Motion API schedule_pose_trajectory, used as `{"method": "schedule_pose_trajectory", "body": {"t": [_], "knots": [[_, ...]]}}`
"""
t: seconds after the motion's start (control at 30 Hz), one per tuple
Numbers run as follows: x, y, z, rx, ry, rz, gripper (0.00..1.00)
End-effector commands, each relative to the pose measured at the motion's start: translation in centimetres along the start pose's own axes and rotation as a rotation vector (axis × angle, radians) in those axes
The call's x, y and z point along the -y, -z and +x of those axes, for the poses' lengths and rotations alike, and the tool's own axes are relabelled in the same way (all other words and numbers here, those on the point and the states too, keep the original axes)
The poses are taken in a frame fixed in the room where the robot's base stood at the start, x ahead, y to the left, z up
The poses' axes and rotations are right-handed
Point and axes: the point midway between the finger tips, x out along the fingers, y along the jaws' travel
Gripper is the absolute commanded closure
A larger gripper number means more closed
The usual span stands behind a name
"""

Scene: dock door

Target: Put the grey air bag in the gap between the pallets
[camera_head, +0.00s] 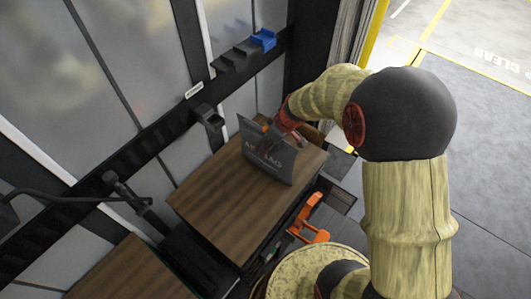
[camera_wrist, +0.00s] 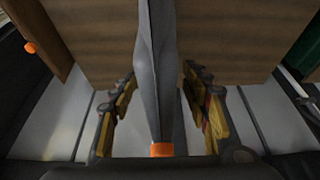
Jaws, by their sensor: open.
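The grey air bag (camera_head: 262,160), printed with pale letters, stands upright over the brown wooden pallet top (camera_head: 225,205) in the head view. In the wrist view the bag (camera_wrist: 155,75) is edge-on, with an orange valve (camera_wrist: 162,149) at its near end. My gripper (camera_head: 277,135) is at the bag's upper edge. In the wrist view its fingers (camera_wrist: 160,90) are open, one on each side of the bag, with space visible between. A second brown pallet top (camera_head: 130,272) is at lower left, with a dark gap (camera_head: 192,262) between the two. The bag's lower edge contact is unclear.
A dark wall rail (camera_head: 160,135) with a blue clip (camera_head: 263,39) runs along the left. An orange handled object (camera_head: 312,220) is beside the pallet's right side. Open floor (camera_head: 490,140) with yellow lines lies to the right.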

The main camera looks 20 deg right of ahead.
Motion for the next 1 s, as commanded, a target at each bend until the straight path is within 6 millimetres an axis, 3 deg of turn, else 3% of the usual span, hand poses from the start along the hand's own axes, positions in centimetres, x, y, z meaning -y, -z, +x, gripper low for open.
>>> {"method": "schedule_pose_trajectory", "body": {"t": [0.13,0.4,1.0], "knots": [[0.1,-0.1,2.2,0.002,0.001,-0.002,0.53],[0.0,0.0,2.5,0.000,-0.001,-0.001,0.54],[0.0,0.0,2.5,0.001,0.000,0.000,0.88]]}}
